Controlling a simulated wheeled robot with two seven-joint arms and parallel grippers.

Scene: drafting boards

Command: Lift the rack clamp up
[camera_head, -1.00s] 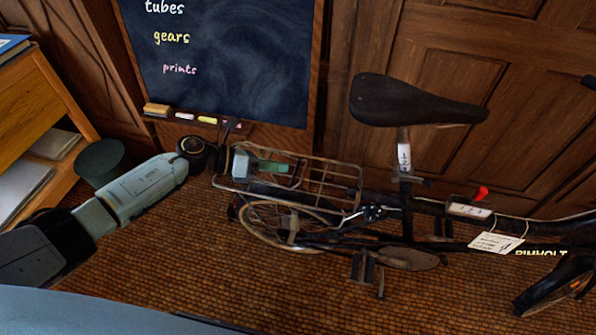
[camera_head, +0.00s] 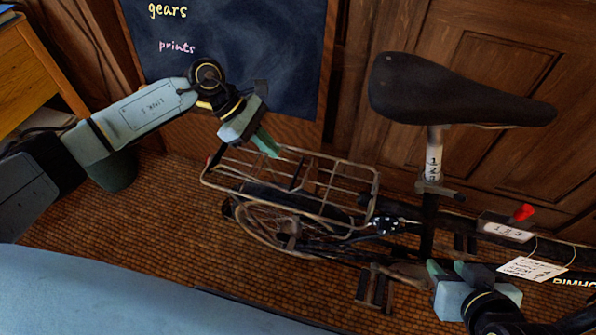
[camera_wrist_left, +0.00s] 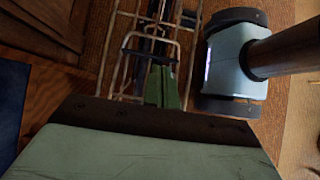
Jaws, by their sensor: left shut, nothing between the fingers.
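The rear rack (camera_head: 345,165) of the bicycle is a wire frame over the back wheel. The rack clamp seems to be the dark wire loop on it, clearest in the left wrist view (camera_wrist_left: 136,38); in the head view it is hard to pick out from the rack bars. My left gripper (camera_head: 267,143) is shut and empty, its green fingers pointing down above the rack's far edge. In the wrist view the fingertips (camera_wrist_left: 163,86) overlap the near end of the loop; contact cannot be told. My right gripper (camera_head: 443,272) is below the saddle post, its opening unclear.
The black saddle (camera_head: 455,92) rises right of the rack, with a tagged frame (camera_head: 530,268) beyond. A chalkboard (camera_head: 235,55) and wooden panelling stand behind. A dark green bin (camera_head: 115,172) is under my left arm. Tiled floor (camera_head: 180,235) left of the wheel is clear.

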